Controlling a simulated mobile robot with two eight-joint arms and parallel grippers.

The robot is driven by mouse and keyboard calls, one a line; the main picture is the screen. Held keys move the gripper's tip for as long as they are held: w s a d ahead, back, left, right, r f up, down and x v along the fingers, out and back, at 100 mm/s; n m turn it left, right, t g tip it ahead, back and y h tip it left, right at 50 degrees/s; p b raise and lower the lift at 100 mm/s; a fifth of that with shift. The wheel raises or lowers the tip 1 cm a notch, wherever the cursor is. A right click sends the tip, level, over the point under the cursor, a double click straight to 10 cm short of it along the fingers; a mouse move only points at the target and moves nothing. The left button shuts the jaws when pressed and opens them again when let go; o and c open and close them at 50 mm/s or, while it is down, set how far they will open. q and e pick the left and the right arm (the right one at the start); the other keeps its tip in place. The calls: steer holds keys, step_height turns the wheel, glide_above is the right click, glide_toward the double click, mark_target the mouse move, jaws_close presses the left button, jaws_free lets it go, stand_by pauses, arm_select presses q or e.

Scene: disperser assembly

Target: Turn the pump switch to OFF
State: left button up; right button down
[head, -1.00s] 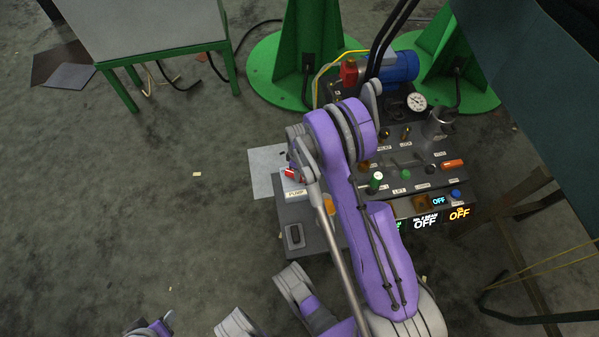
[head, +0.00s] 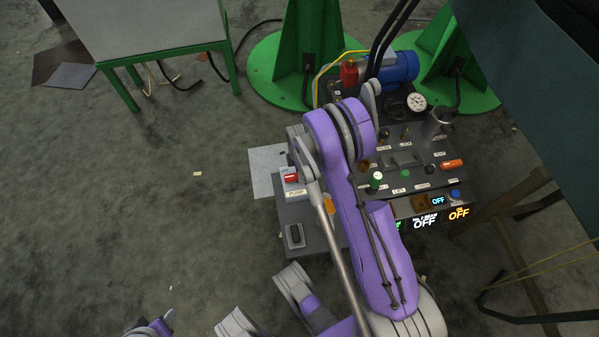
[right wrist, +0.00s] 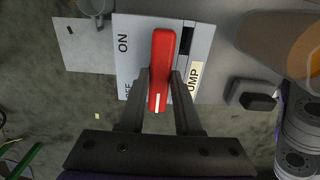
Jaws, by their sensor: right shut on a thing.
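The pump switch is a red handle (right wrist: 163,60) on a light plate (right wrist: 203,50) in the right wrist view. The plate reads ON at its upper left and OFF, partly hidden, at its lower left. The handle stands nearly upright in that picture, its white mark at the lower end, near the OFF side. My right gripper (right wrist: 161,80) is shut on the handle, one finger on each side. In the head view the red handle (head: 291,178) shows above the PUMP label, just below my right wrist.
The control panel (head: 320,238) carries several knobs and lit displays reading OFF. A blue motor (head: 402,67) and a gauge (head: 416,102) stand behind it. Green stands (head: 306,45) rise at the back. The floor (head: 150,220) to the left is clear.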

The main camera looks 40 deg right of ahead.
stand_by(0.4)
steer(key=c, duration=0.6)
jaws_free()
steer(key=shift+r, duration=0.1)
step_height(320, 180, up, 11)
steer(key=p, duration=0.3)
steer(key=shift+f, duration=0.2)
